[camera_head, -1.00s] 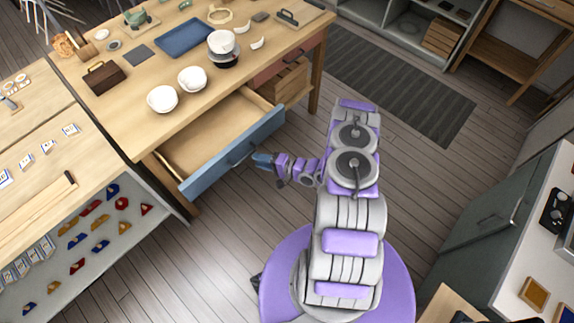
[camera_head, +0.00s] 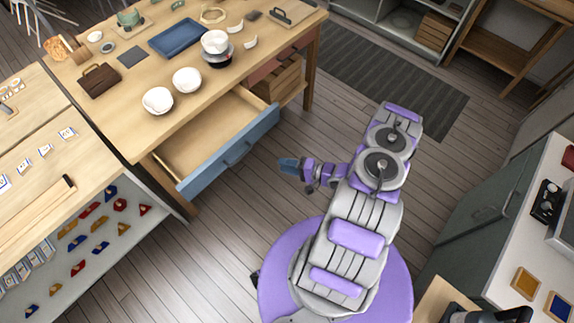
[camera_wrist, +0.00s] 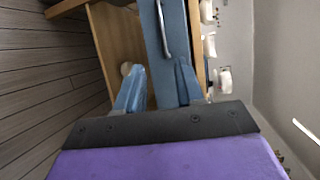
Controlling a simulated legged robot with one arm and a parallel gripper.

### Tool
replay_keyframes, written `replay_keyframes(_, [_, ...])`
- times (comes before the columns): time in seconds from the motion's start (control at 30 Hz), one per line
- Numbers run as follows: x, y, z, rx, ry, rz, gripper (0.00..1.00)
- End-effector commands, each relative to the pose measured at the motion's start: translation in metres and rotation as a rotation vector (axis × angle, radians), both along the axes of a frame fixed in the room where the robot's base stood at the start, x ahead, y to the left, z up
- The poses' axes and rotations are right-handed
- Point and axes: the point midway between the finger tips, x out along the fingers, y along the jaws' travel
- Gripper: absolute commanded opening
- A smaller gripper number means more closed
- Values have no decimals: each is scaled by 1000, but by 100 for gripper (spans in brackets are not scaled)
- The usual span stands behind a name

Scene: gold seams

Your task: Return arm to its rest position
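My purple and grey arm (camera_head: 360,215) is bent, its upper part leaning right over my round base. My gripper (camera_head: 284,164) points left, just clear of the blue front of the open drawer (camera_head: 228,152). In the wrist view, the two blue fingers of my gripper (camera_wrist: 158,85) are spread apart with nothing held between them. The drawer front (camera_wrist: 151,42) and its metal handle (camera_wrist: 162,28) show beyond the fingers, sideways in the picture. The drawer's wooden inside (camera_head: 205,135) looks empty in the head view.
The workbench (camera_head: 135,125) bears white bowls (camera_head: 158,100), a blue tray (camera_head: 175,36) and a brown case (camera_head: 99,80). A shelf unit with coloured pieces stands lower left. Grey cabinets (camera_head: 480,205) stand on the right. Floor around a dark striped mat (camera_head: 390,82) is clear.

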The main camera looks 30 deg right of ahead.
Motion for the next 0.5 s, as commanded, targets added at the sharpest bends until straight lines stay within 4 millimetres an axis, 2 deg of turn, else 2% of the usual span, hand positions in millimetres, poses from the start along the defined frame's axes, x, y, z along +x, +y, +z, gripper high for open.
replay_keyframes(0.5, [3,-2,1,-17,1,1,37])
